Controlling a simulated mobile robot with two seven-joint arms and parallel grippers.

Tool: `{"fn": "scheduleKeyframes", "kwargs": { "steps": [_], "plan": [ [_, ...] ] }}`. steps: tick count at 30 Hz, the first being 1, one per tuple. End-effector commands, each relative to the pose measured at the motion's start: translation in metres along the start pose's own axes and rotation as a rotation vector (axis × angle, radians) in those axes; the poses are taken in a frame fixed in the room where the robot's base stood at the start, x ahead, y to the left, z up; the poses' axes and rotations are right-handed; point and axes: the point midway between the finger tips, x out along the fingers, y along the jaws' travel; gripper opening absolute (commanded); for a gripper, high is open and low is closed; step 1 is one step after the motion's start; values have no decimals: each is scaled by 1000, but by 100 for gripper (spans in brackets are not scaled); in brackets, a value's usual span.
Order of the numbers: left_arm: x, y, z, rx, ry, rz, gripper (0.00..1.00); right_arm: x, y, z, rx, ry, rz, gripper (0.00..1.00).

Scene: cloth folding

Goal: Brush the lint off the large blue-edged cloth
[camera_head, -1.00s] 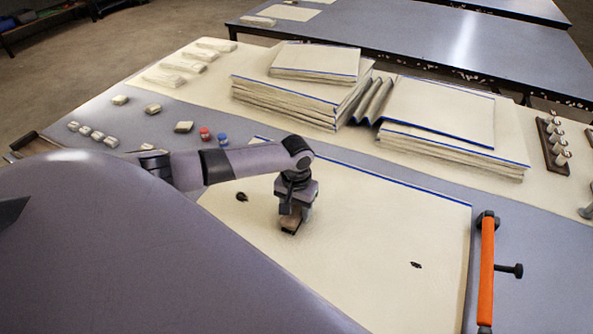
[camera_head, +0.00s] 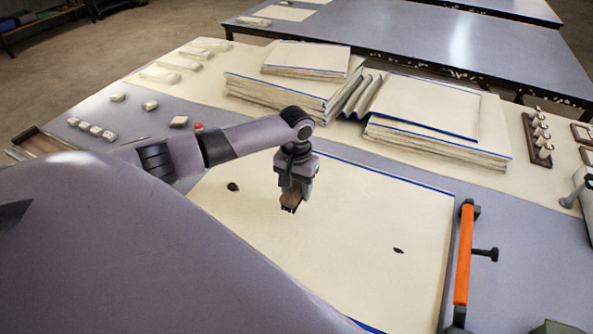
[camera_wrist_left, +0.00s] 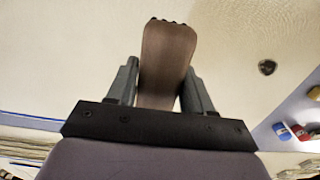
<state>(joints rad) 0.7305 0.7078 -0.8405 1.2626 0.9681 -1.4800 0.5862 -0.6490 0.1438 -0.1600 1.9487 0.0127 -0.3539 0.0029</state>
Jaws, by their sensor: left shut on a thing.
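The large blue-edged cloth (camera_head: 350,265) lies flat on the near table, with one dark lint tuft (camera_head: 233,187) at its left and another (camera_head: 398,250) toward its right. My left gripper (camera_head: 296,186) is over the cloth between the two tufts, shut on a brown wooden brush (camera_head: 290,201). In the left wrist view the brush (camera_wrist_left: 166,65) stands between the fingers, its dark bristle tips away from the gripper. A tuft (camera_wrist_left: 267,67) shows to its right. I cannot tell whether the bristles touch the cloth.
Folded cloth stacks (camera_head: 290,90) (camera_head: 430,115) stand behind the cloth. An orange bar with black ends (camera_head: 464,255) is along its right edge. Small pale blocks (camera_head: 90,128) lie at the left. A rack of pegs (camera_head: 538,138) stands at the right. The cloth's right half is mostly open.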

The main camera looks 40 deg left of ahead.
Motion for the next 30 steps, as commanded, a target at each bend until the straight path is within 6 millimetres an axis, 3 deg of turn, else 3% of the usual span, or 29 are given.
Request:
{"fn": "scheduleKeyframes", "kwargs": {
  "steps": [8,24,27,30],
  "plan": [
    [-21,-6,-9,-2,3,0,23,0,-1,0,4,0,0,43],
    [-22,-6,-9,-1,1,0,23,0,-1,0,6,1,1,43],
    [-27,0,-8,6,3,2,23,0,-1,0,6,1,1,43],
    [-42,18,-3,27,5,3,23,0,-1,-1,6,1,1,43]
  ]
}}
